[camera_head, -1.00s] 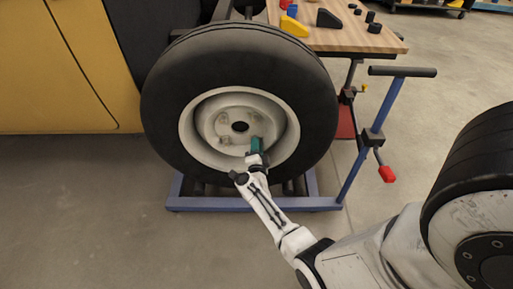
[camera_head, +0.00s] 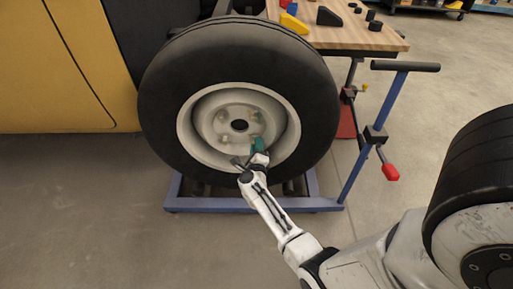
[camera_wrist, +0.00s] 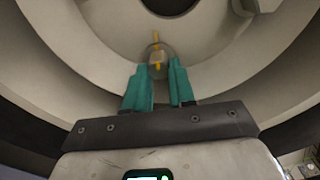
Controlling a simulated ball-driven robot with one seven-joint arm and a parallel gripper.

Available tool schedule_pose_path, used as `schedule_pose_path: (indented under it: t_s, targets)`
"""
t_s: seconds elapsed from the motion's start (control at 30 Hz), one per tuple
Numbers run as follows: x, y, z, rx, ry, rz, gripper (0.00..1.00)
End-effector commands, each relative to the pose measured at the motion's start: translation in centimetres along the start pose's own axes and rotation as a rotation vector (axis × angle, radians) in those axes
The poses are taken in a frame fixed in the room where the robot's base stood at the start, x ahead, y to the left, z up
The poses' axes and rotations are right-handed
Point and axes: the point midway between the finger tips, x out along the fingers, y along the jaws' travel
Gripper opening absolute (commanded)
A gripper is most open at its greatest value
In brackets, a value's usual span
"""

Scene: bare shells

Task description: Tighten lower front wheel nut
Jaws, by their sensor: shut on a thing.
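The wheel (camera_head: 166,113) is a black tyre on a pale rim, upright beside the yellow vehicle body. The lower front wheel nut (camera_wrist: 157,56) is a small metal nut with a yellow mark, at the lower right of the hub in the head view. My gripper (camera_wrist: 159,70) has teal fingers, one on each side of this nut, and is shut on it at the fingertips. In the head view my gripper (camera_head: 257,143) reaches the hub from below and hides the nut. Another nut (camera_head: 225,141) shows at the lower left of the hub.
The wheel stands on a blue wheel trolley (camera_head: 240,205) with a tall handle (camera_head: 375,135) on the right. A wooden workbench (camera_head: 350,38) with yellow and black parts stands behind. The floor to the left is clear.

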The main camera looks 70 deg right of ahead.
Motion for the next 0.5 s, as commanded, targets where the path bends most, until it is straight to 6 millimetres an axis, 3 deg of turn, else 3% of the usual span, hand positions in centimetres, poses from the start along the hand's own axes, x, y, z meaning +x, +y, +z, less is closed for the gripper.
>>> schedule_pose_path:
  t_s: [0.5]
  targets:
    - [-0.06, 0.22, -0.07, 0.125, 0.001, 0.003, 0.00]
